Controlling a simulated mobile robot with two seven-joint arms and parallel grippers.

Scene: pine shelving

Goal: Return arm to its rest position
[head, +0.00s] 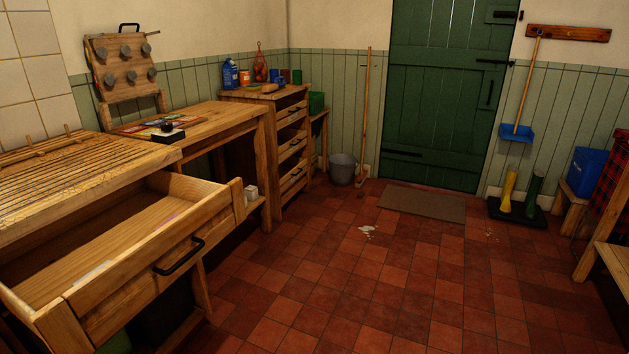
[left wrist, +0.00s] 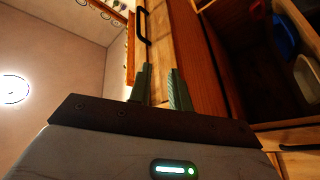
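My left gripper (left wrist: 158,70) shows in the left wrist view, with its two grey-green fingers apart and nothing seen between them. Wooden furniture with a dark bar handle (left wrist: 144,25) lies beyond the fingertips; I cannot tell whether they touch it. Neither arm nor gripper shows in the head view. My right gripper is in no view. In the head view a wooden drawer (head: 128,268) at the lower left is pulled open, with a black bar handle (head: 180,257) on its front. A pale flat piece lies inside it.
A wooden workbench (head: 215,122) and a chest of drawers (head: 291,140) stand along the left wall. A grey bucket (head: 342,169), a doormat (head: 421,203) and boots (head: 508,190) are farther back. A wooden bench (head: 612,262) stands at the right. The tiled floor between is mostly clear.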

